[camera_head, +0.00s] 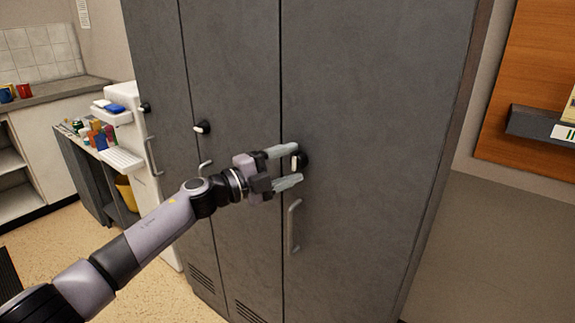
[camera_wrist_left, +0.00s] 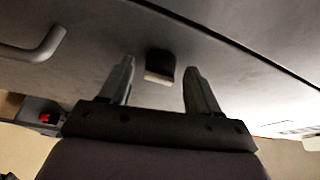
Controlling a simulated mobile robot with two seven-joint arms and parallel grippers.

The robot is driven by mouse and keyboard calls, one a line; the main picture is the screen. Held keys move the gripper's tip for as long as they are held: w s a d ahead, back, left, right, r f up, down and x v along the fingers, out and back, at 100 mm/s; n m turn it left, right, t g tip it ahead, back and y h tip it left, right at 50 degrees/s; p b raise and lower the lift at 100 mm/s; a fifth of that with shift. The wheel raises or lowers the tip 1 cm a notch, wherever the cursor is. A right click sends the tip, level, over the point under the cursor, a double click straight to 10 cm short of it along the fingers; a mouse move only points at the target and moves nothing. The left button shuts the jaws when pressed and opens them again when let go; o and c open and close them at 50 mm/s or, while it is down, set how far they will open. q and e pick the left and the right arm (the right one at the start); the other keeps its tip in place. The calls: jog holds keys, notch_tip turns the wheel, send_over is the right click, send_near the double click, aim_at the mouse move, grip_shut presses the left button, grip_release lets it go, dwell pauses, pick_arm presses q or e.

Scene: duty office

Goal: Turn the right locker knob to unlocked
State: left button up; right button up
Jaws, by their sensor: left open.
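The right locker knob (camera_head: 304,160) is a black disc with a white grip on the right door of the grey lockers (camera_head: 370,110). My left gripper (camera_head: 294,166) is open, with one finger above the knob and one below it in the head view. In the left wrist view the knob (camera_wrist_left: 159,66) shows between and just beyond the two fingertips of the gripper (camera_wrist_left: 158,80). No contact is visible. The white grip looks roughly upright in the head view. My right gripper is not in view.
A door handle (camera_head: 293,226) is below the knob. The middle door has its own knob (camera_head: 202,127) and handle (camera_head: 205,168). A white fridge-like unit and a cart with bottles (camera_head: 95,135) stand at the left. A wall shelf (camera_head: 540,126) is at the right.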

pick_arm(q)
jog(key=v, duration=0.7)
dwell(0.3)
jog(key=s+a+f+n+t+y, duration=0.2)
jog(key=s+f+n+t+y, duration=0.15)
jog(key=s+f+n, duration=0.5)
jog(key=s+a+f+n+t+y, duration=0.2)
jog(key=s+f+n+y, duration=0.3)
jog(key=f+n, duration=0.55)
jog(key=s+a+f+n+g+y, duration=0.2)
jog(key=s+a+f+n, duration=0.1)
jog(key=s+f, duration=0.4)
jog(key=s+a+f+n+g+y, duration=0.3)
jog(key=s+a+f, duration=0.3)
jog(key=s, duration=0.6)
jog(key=shift+a+f, duration=0.25)
jog(key=shift+f, duration=0.7)
jog(key=shift+s+y, duration=0.1)
jog(key=shift+y, duration=0.15)
